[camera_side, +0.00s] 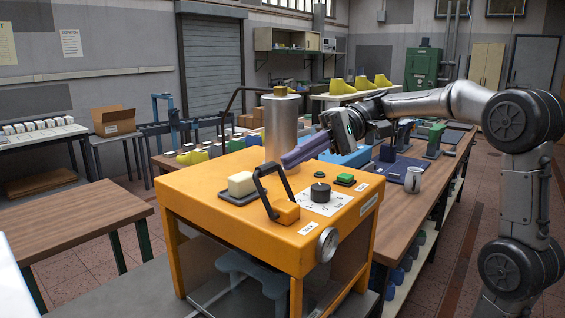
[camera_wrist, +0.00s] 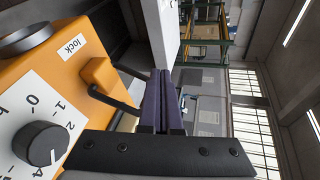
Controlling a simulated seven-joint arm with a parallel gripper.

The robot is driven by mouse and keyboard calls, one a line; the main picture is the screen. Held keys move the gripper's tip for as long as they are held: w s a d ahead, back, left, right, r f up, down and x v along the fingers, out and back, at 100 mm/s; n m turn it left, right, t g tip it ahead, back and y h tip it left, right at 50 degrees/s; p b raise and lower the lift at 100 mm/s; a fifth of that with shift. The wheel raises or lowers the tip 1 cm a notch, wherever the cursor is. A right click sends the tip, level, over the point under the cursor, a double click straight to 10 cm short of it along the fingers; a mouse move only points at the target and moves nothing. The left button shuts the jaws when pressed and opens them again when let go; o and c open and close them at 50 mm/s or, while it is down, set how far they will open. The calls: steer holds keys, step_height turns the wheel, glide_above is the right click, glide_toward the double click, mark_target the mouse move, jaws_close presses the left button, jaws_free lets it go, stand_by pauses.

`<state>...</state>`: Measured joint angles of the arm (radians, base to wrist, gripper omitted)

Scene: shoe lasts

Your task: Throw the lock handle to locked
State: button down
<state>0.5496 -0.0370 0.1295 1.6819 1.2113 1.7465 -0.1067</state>
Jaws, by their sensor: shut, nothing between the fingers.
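The lock handle (camera_side: 262,187) is a black bent bar on top of an orange machine (camera_side: 210,205). It stands raised beside an orange block (camera_side: 286,212), with a "lock" label (camera_side: 308,228) near the machine's front edge. The wrist view shows the block (camera_wrist: 101,74), the label (camera_wrist: 72,47) and part of the black bar (camera_wrist: 112,101), which passes partly out of sight near my fingers. My gripper (camera_side: 287,161) has purple fingers, shut and empty, above the machine top behind the handle. The wrist view shows the closed fingers (camera_wrist: 160,73). They appear apart from the handle.
On the machine are a black dial (camera_side: 320,192), a green button (camera_side: 344,180), a white block (camera_side: 241,184) and a round gauge (camera_side: 327,244). A tall metal cylinder (camera_side: 281,130) stands at the back. A mug (camera_side: 413,180) is on the bench to the right.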

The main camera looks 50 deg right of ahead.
steer(key=w+d+f+m+t, duration=0.1)
steer(key=d, duration=0.3)
steer(key=w+d+f+m+t, duration=0.1)
steer(key=w+d, duration=0.1)
steer(key=d, duration=0.2)
steer(key=w+d+f+m+t, duration=0.1)
steer(key=w+d, duration=0.1)
steer(key=d, duration=0.3)
steer(key=shift+d+m+t, duration=0.1)
steer(key=shift+m+t, duration=0.2)
steer(key=shift+m, duration=0.1)
steer(key=x, duration=0.9)
steer(key=shift+a, duration=0.3)
steer(key=shift+s+a+r, duration=0.1)
steer(key=shift+a+r, duration=0.05)
steer(key=shift+a, duration=0.2)
steer(key=shift+s+a+r, duration=0.15)
steer(key=shift+s+r, duration=0.1)
steer(key=shift+s, duration=0.55)
steer(key=shift+s+a+r, duration=0.1)
steer(key=shift+s+r, duration=0.15)
steer(key=shift+s, duration=0.55)
